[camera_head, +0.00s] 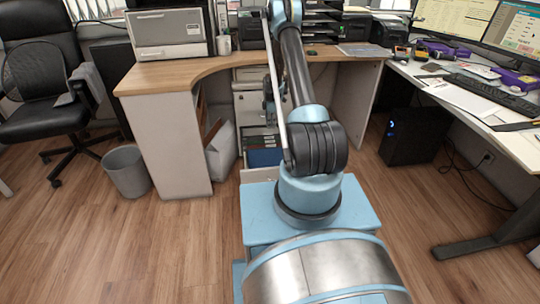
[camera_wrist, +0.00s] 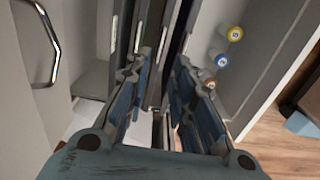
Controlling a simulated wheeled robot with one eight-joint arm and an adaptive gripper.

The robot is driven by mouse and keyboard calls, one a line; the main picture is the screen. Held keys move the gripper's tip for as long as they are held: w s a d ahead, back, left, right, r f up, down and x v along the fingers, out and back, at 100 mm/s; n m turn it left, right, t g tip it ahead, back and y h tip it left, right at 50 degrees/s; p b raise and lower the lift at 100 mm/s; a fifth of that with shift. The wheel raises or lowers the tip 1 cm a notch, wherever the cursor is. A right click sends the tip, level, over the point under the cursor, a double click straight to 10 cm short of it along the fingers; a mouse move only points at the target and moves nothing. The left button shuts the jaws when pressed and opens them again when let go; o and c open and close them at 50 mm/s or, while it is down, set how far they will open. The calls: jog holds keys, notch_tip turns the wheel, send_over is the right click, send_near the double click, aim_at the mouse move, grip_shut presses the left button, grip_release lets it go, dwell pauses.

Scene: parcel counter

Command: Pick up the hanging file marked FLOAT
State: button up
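Hanging files (camera_wrist: 147,35) show edge-on in the wrist view as thin dark upright sheets in an open drawer. In the head view, a blue file (camera_head: 264,157) lies in the pulled-out drawer (camera_head: 259,174) under the desk. No FLOAT marking can be read, so I cannot tell which file bears it. My gripper (camera_wrist: 160,78) is open in the wrist view, its fingers reaching down among the files. File edges show in the gap between the fingers; contact cannot be told. My arm hides part of the drawer in the head view.
A metal handle (camera_wrist: 50,50) is at left. The wooden desk (camera_head: 220,62) overhangs the drawer. A wastebasket (camera_head: 127,171) and a black computer tower (camera_head: 413,136) stand on the floor.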

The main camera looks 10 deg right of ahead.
send_over(270, 143)
jog(key=f, duration=0.9)
jog(key=shift+w+d, duration=0.2)
jog(key=shift+w, duration=0.15)
jog(key=shift+s+a+f, duration=0.1)
jog(key=shift+s+f, duration=0.05)
jog(key=shift+f, duration=2.5)
grip_shut()
